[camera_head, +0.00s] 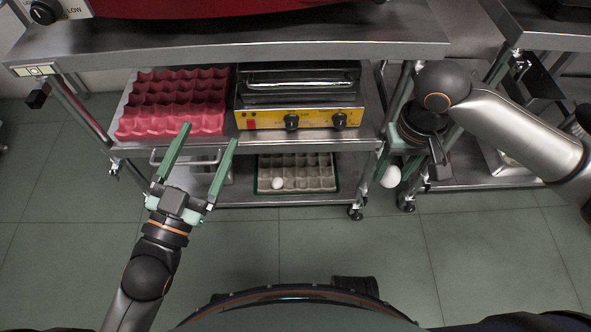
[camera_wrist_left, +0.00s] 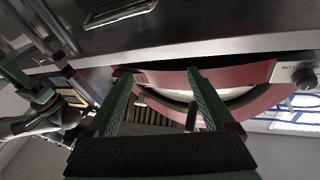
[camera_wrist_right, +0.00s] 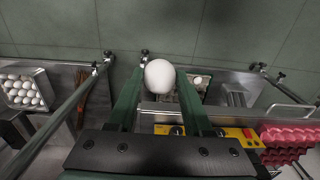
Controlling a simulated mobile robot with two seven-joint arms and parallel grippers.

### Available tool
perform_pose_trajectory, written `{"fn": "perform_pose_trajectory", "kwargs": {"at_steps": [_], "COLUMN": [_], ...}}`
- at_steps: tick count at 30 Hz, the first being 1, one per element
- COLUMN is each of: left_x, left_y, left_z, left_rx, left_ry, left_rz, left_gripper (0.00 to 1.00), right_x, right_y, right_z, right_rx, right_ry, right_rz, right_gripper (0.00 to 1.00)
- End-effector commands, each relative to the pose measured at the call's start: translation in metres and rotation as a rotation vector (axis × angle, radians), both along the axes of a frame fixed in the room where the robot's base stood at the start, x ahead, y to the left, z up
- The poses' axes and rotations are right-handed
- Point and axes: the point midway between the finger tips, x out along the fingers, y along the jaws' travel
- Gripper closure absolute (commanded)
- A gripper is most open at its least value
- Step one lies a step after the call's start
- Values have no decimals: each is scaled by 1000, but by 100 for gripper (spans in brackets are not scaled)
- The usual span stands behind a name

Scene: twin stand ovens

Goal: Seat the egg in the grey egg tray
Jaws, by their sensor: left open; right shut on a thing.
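A white egg (camera_wrist_right: 160,75) is held between the fingers of my right gripper (camera_wrist_right: 158,84). In the head view the egg (camera_head: 391,176) hangs below that gripper (camera_head: 391,160), beside the right front post of the cart. The grey egg tray (camera_head: 310,179) lies on the cart's lower shelf, under the yellow oven, with one white egg (camera_head: 277,183) in its front left part. The tray is partly hidden in the right wrist view (camera_wrist_right: 203,78). My left gripper (camera_head: 211,133) is open and empty in front of the cart's left side.
A pink egg tray (camera_head: 175,103) and a yellow-fronted oven (camera_head: 300,119) stand on the shelf above. A cart post (camera_head: 392,115) stands between the held egg and the grey tray. A tray full of white eggs (camera_wrist_right: 25,92) is on the neighbouring cart. The floor in front is clear.

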Motion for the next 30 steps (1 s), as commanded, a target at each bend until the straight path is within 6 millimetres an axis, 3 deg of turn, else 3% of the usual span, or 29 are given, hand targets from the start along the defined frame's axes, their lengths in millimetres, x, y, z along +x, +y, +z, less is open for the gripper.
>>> {"fn": "perform_pose_trajectory", "kwargs": {"at_steps": [1, 12, 20, 30], "left_x": [-3, -43, -63, -65], "left_y": [-3, -18, -22, -22], "left_z": [-12, 3, 12, 15], "left_rx": [-2, -17, -22, -23], "left_ry": [-56, -429, -551, -559], "left_rz": [-13, -104, -135, -137], "left_gripper": [13, 13, 13, 13], "right_x": [2, 6, 6, 5], "right_y": [-1, -3, -4, -4], "right_z": [-24, -82, -93, -92], "right_rx": [-2, -9, -13, -13], "right_ry": [-4, -1, 3, 4], "right_rz": [0, -3, -6, -6], "right_gripper": [70, 70, 70, 70]}}
